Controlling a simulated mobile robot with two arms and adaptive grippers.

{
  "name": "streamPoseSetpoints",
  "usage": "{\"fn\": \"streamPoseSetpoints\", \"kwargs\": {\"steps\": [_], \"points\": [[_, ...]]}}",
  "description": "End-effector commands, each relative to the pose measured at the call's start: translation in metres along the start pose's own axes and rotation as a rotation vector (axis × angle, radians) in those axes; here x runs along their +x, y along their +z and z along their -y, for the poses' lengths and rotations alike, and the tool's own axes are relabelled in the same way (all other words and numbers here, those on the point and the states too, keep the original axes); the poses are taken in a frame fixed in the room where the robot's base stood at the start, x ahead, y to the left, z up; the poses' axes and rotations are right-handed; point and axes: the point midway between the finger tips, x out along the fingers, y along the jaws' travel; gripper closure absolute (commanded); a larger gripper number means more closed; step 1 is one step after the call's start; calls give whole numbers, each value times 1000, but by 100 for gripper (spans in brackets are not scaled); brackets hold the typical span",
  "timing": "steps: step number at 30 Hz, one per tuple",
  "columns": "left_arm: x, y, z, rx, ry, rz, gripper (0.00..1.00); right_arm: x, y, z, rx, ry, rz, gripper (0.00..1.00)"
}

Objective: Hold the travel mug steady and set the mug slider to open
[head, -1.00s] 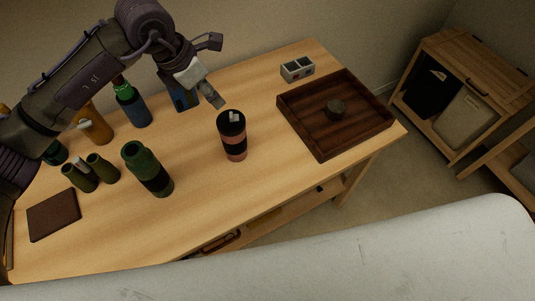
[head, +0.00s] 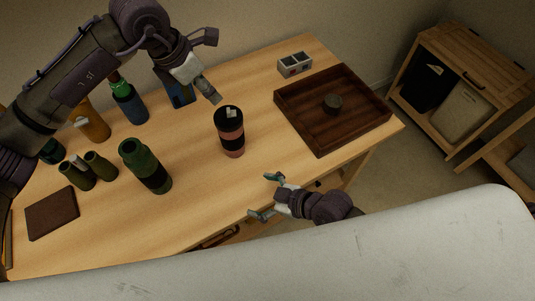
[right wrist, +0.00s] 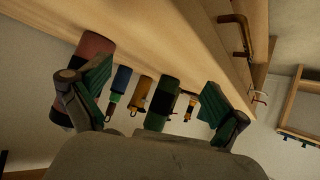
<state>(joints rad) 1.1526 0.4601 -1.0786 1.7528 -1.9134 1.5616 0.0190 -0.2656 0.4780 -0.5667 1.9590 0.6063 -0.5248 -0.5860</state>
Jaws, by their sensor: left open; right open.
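The travel mug (head: 231,140) stands upright on the table, pink with a black band and black lid. A small light slider piece (head: 231,113) shows on the lid; its setting is too small to tell. My left gripper (head: 214,70) is open, above and behind the mug, apart from it. My right gripper (head: 262,196) is open and empty at the table's front edge, in front and to the right of the mug. In the right wrist view its fingers (right wrist: 150,100) are spread, and a pink cylinder, probably the mug (right wrist: 95,50), shows behind the left finger.
A green bottle (head: 146,166) and binoculars (head: 88,171) stand left of the mug. A brown notebook (head: 52,213) lies at the left. The table between mug and front edge is clear.

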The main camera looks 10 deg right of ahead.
Motion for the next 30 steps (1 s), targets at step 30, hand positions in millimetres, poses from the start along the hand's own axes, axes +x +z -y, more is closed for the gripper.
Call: {"fn": "streamPoseSetpoints", "kwargs": {"steps": [30], "points": [[0, 0, 0, 0, 0, 0, 58, 97, -61, -113, 229, 178, -181, 1]]}}
